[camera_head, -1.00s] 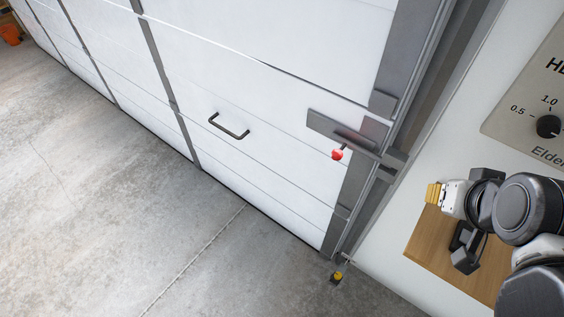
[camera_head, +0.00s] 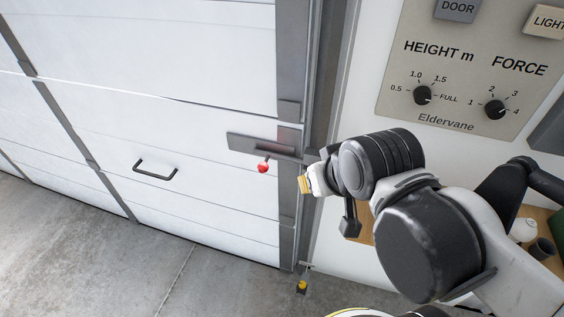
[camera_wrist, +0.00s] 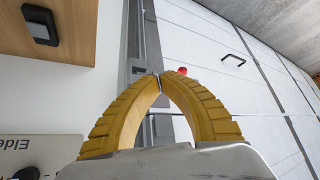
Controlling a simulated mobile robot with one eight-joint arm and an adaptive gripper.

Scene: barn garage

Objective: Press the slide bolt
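The slide bolt (camera_head: 258,146) is a dark grey bar on the white garage door, at the door's right edge. Its red knob (camera_head: 263,167) hangs on a short stem below the bar. The red knob also shows in the wrist view (camera_wrist: 182,71), just beyond and right of my fingertips. My gripper (camera_head: 304,185) has yellow fingers and is to the right of the knob, apart from it. In the wrist view my gripper (camera_wrist: 157,77) has its fingertips together with nothing between them. The fingers partly cover the bolt area there.
A black door handle (camera_head: 154,171) is left of the bolt. A control panel (camera_head: 450,125) with two knobs and buttons is on the wall at upper right. A wooden surface (camera_wrist: 50,50) shows in the wrist view. A small yellow-topped object (camera_head: 301,287) is at the door's foot.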

